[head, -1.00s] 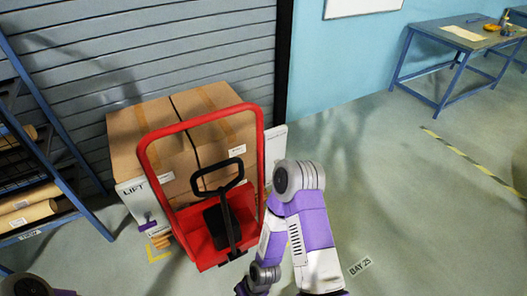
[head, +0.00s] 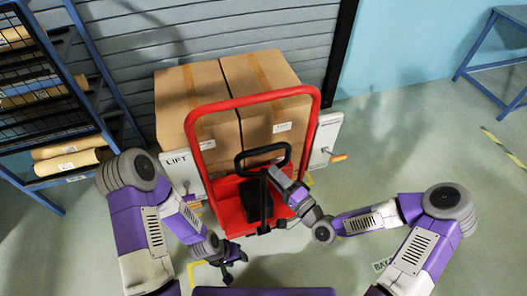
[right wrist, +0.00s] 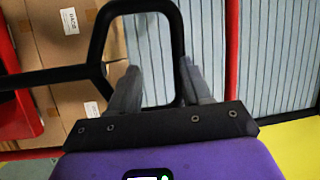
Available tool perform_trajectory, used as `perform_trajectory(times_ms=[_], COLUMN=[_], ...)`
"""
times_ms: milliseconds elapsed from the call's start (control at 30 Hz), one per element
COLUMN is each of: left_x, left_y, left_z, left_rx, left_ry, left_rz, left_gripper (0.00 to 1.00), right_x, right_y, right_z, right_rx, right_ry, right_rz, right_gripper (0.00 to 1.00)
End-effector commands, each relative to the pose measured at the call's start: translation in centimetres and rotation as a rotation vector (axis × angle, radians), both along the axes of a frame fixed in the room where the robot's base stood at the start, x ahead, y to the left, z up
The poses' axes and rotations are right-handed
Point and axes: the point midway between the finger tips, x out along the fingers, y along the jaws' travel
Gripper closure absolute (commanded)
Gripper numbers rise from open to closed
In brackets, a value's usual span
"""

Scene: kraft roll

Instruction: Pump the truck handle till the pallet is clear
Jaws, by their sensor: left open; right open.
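The red pallet truck (head: 226,205) stands in front of two cardboard boxes (head: 262,85), its tall red frame before them. Its black handle, a loop on a stem (head: 238,163), rises at the middle. The pallet under the boxes is mostly hidden. My right gripper (head: 275,172) is open at the handle loop. In the right wrist view its fingers (right wrist: 158,75) lie against the lower part of the loop (right wrist: 145,8); I cannot tell whether a bar is between them. My left gripper (head: 238,264) is open and empty, low in front of the truck.
White panels stand at both sides of the boxes, the left one marked LIFT (head: 178,162). A blue rack (head: 50,120) with brown rolls is at the left. A blue table (head: 490,55) is at the far right. The floor (head: 400,130) to the right is open.

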Motion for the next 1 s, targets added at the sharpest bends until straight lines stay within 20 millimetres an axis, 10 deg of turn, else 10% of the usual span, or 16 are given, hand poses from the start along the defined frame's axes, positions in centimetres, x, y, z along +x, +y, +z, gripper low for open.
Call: perform_trajectory(times_ms=[200, 1000], left_x=[0.0, 0.0], left_y=[0.0, 0.0], left_z=[0.0, -0.4], left_rx=[0.000, 0.000], left_ry=[-0.001, -0.001], left_rz=[0.000, 0.000], left_gripper=[0.52, 0.52], right_x=[1.1, 5.7], right_y=[0.2, 4.2], right_z=[3.0, 4.2], right_rx=[0.094, 0.086], right_ry=[-0.066, -0.061], right_rz=[-0.005, -0.007], right_gripper=[0.52, 0.56])
